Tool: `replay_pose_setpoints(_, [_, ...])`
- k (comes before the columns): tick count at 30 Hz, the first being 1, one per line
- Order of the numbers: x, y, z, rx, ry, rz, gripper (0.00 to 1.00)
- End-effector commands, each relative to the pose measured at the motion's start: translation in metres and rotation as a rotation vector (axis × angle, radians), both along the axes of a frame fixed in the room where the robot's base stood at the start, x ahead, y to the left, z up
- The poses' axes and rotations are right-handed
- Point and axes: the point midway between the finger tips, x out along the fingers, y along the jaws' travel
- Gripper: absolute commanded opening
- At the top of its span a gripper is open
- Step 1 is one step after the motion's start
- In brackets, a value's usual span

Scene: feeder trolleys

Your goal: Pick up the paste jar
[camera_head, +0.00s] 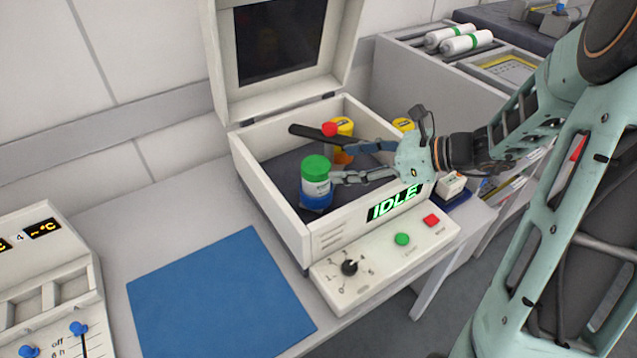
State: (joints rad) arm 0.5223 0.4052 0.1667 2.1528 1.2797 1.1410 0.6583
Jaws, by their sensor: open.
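A white jar with a green lid (316,180) and a blue lower part stands upright inside the open machine box (276,206); it appears to be the paste jar. A yellow jar or cup (342,127) is behind it in the box, partly hidden by a dark bar. My gripper (339,163) reaches into the box from the right, with its fingers apart and nothing held between them. The lower finger's tip is close to the right side of the green-lidded jar; I cannot tell if it touches. The upper finger is farther back, near the yellow jar.
The dark bar with a red knob (329,129) crosses the box's rear. The raised lid (355,60) stands behind. The front panel reads IDLE (395,202). A blue mat (222,300) lies empty at front left. Another device (50,270) is at far left.

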Motion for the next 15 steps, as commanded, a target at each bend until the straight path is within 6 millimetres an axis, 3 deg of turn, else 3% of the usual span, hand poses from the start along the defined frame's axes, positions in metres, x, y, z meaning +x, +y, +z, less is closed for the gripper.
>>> replay_pose_setpoints(15, [0.018,0.054,-0.027,-0.001,0.000,0.001,0.59])
